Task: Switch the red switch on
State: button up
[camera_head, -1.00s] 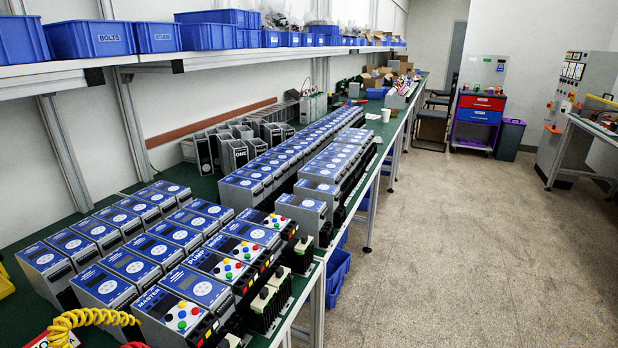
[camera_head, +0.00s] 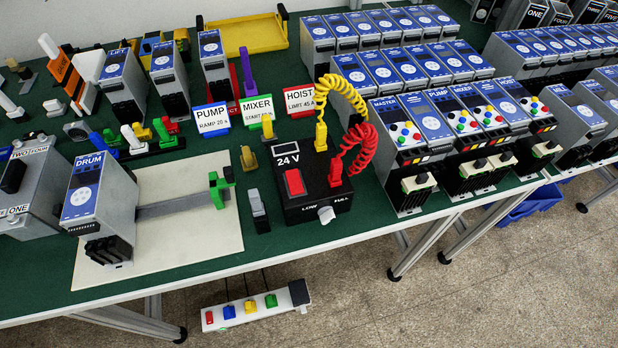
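A red rocker switch (camera_head: 295,183) sits on the top of a black 24 V supply box (camera_head: 318,207) near the front edge of the bench. I cannot tell from the picture which way it is tipped. Beside it on the box is a silver knob (camera_head: 326,214) at the front, between the words LOW and FULL. A yellow coiled lead (camera_head: 343,93) and a red coiled lead (camera_head: 362,146) are plugged into the box. My gripper is not in view.
A power strip (camera_head: 256,307) with small coloured parts hangs below the bench edge. Grey DRUM unit (camera_head: 100,203) and a green clamp (camera_head: 219,190) stand on a pale mat (camera_head: 190,255) to the left. MASTER and PUMP units (camera_head: 404,130) stand to the right.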

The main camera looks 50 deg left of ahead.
aim_at(295, 187)
jog(key=u, duration=1.25)
